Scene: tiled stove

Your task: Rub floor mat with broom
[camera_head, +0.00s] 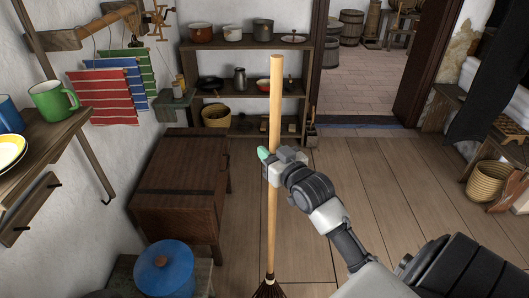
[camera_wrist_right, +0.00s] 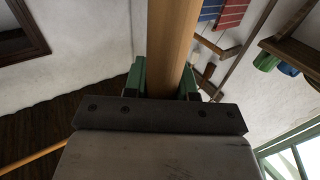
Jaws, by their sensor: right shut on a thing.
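The broom (camera_head: 274,108) stands nearly upright in the head view, with a pale wooden handle and dark reddish bristles at the bottom edge, partly cut off. My right gripper (camera_head: 270,155) is shut on the handle around its middle. In the right wrist view, the handle (camera_wrist_right: 172,45) passes between the green fingers of the right gripper (camera_wrist_right: 167,85). My left gripper is not in view. No floor mat can be made out clearly; a dark blue strip (camera_head: 352,126) lies at the doorway, and I cannot tell whether it is the mat.
A wooden chest (camera_head: 180,185) and a blue lidded pot (camera_head: 163,268) stand on the left. Shelves with pots (camera_head: 245,85) are at the back. A wall shelf (camera_head: 40,140) with a green mug juts in at left. A basket (camera_head: 487,182) stands right. The plank floor (camera_head: 375,180) is clear in the middle.

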